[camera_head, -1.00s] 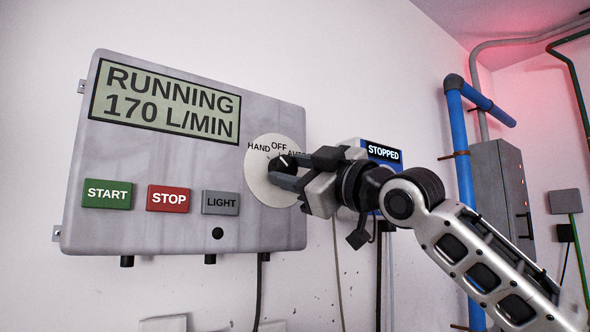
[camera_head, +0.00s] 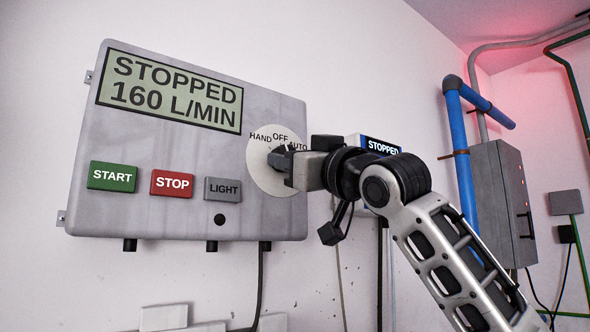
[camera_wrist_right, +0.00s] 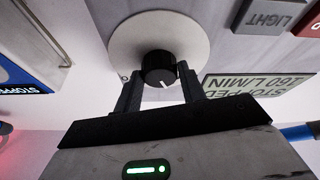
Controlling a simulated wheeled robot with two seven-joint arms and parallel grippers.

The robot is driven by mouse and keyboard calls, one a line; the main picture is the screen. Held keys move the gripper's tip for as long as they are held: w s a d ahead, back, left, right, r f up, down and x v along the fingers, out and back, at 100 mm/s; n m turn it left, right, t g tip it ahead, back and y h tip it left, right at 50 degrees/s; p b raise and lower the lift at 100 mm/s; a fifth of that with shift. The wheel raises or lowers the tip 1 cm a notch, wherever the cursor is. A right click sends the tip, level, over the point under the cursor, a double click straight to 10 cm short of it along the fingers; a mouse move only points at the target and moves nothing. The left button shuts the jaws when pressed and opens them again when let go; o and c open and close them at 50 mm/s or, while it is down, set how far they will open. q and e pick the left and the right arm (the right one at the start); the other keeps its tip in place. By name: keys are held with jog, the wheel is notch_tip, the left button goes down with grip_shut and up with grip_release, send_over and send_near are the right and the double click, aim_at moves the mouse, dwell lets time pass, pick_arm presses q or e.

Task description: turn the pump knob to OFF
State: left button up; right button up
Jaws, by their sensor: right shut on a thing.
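The pump knob (camera_wrist_right: 157,66) is black with a white pointer line, on a round white dial (camera_head: 262,176) marked HAND, OFF and AUTO. In the right wrist view the picture is upside down and the pointer faces down, which is upward on the panel, towards the OFF side. My right gripper (camera_head: 281,160) is at the dial, shut on the knob, with one finger on each side (camera_wrist_right: 160,88). In the head view the gripper hides most of the knob. The panel display (camera_head: 172,92) reads STOPPED, 160 L/MIN. My left gripper is out of view.
The grey panel (camera_head: 130,145) carries a green START button (camera_head: 112,177), a red STOP button (camera_head: 172,184) and a grey LIGHT button (camera_head: 222,189). A second unit reading STOPPED (camera_head: 382,147) is behind my right wrist. Blue pipe (camera_head: 460,150) and a grey cabinet (camera_head: 497,190) stand at right.

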pick_arm(q)
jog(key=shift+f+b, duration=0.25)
jog(key=shift+b, duration=0.2)
pick_arm(e)
jog(key=shift+s+a+m+t+h, duration=0.1)
jog(key=shift+m+t+h, duration=0.5)
jog(key=shift+m, duration=1)
jog(key=shift+m+t+h, duration=0.2)
jog(key=shift+m+h, duration=0.7)
jog(key=shift+m, duration=0.7)
jog(key=shift+r, duration=0.1)
jog(key=o, duration=0.8)
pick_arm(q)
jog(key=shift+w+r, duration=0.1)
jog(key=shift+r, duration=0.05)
pick_arm(e)
jog(key=shift+o, duration=0.9)
pick_arm(q)
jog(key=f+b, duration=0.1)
jog(key=b, duration=0.2)
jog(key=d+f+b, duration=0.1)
jog(key=b, duration=0.2)
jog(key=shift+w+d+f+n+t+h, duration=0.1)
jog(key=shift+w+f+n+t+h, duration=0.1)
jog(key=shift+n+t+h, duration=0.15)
pick_arm(e)
jog(key=v, duration=1.6)
